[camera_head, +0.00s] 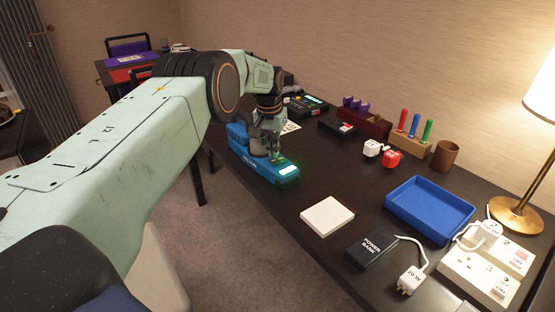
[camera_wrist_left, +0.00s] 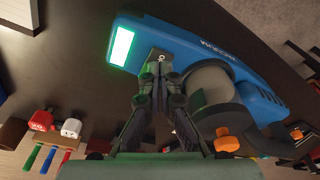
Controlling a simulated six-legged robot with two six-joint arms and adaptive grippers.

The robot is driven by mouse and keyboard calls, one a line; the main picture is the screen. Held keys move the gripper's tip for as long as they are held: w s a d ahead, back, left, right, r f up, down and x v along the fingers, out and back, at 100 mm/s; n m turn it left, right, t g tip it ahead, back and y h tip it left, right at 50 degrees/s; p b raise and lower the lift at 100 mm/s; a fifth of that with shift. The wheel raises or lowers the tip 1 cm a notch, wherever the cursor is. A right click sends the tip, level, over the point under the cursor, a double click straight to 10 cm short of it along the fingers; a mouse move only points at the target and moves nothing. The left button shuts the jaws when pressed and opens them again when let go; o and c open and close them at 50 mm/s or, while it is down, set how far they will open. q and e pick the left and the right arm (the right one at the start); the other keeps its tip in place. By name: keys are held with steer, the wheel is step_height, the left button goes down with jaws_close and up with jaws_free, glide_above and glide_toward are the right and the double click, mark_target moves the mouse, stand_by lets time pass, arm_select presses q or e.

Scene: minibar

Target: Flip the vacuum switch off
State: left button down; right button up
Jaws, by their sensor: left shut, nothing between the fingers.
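The blue vacuum (camera_head: 258,165) lies on the dark table near its left edge, with a lit pale-green panel (camera_head: 288,169) at its near end. In the left wrist view the vacuum (camera_wrist_left: 243,84) fills the upper right, and its lit panel (camera_wrist_left: 121,46) glows green. My left gripper (camera_head: 273,156) is shut and empty, pointing down over the vacuum's top. In the left wrist view its fingertips (camera_wrist_left: 160,72) are at a grey patch just behind the panel. The fingers cover most of this patch, so the switch and its position cannot be made out. My right gripper is not in view.
A white square block (camera_head: 327,216), a black power bank (camera_head: 370,250) and a blue tray (camera_head: 430,207) are on the near table. Red and white plugs (camera_head: 382,152), a tool rack (camera_head: 410,135) and a brown cup (camera_head: 444,156) stand further back. A lamp (camera_head: 516,214) is at right.

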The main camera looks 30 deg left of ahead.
mark_target(273, 161)
arm_select(q)
steer(key=shift+f, duration=0.1)
stand_by(0.3)
steer(key=shift+f, duration=0.25)
steer(key=shift+f+b, duration=0.6)
steer(key=shift+f, duration=0.05)
stand_by(0.7)
steer(key=shift+r, duration=0.1)
steer(key=shift+r+p, duration=2.8)
steer(key=shift+r, duration=0.7)
steer(key=shift+f, duration=0.15)
